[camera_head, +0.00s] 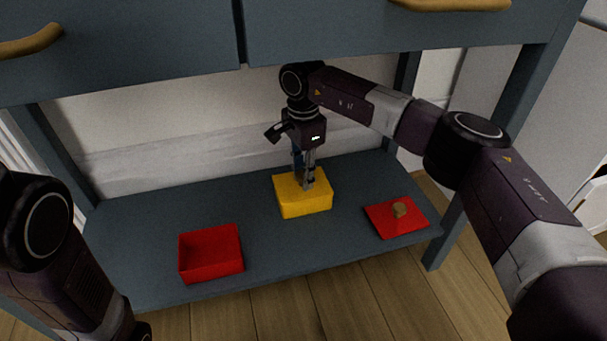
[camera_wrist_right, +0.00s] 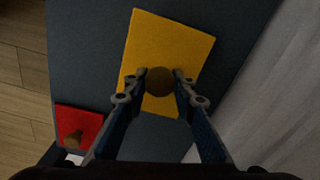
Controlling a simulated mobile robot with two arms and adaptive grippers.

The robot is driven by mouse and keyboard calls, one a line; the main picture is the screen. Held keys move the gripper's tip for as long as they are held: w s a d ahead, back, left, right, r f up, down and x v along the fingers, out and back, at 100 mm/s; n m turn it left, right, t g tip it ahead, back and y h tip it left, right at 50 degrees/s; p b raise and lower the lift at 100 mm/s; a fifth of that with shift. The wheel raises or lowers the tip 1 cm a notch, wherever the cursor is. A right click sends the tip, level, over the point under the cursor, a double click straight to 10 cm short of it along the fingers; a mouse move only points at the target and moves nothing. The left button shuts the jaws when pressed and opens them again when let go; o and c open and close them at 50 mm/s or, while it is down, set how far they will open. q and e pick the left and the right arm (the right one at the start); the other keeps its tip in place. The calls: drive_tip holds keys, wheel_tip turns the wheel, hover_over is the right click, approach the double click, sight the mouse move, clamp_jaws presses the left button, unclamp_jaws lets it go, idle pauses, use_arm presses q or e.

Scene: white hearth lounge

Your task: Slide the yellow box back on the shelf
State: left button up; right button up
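The yellow box (camera_head: 305,203) stands on the grey-blue lower shelf (camera_head: 150,240), near its middle. Its top also fills the middle of the right wrist view (camera_wrist_right: 180,45), with a round brown knob (camera_wrist_right: 160,82) on it. My right gripper (camera_head: 308,186) points down onto the top of the box. In the right wrist view its fingertips (camera_wrist_right: 161,76) sit on both sides of the knob and appear to touch it. The fingers hide the knob in the head view. My left arm shows at the left edge, but its gripper fingers are not visible.
An open red box (camera_head: 211,272) stands front left on the shelf. A flat red lid (camera_head: 385,222) with a brown knob (camera_head: 399,209) lies front right. Shelf legs and the drawer front bound the space. Bare shelf lies behind and left of the yellow box.

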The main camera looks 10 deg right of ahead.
drive_tip(key=o, duration=0.5)
drive_tip(key=shift+d+f, duration=0.15)
drive_tip(key=shift+f, duration=0.5)
drive_tip(key=shift+r, duration=0.2)
wheel_tip(320, 180, up, 8)
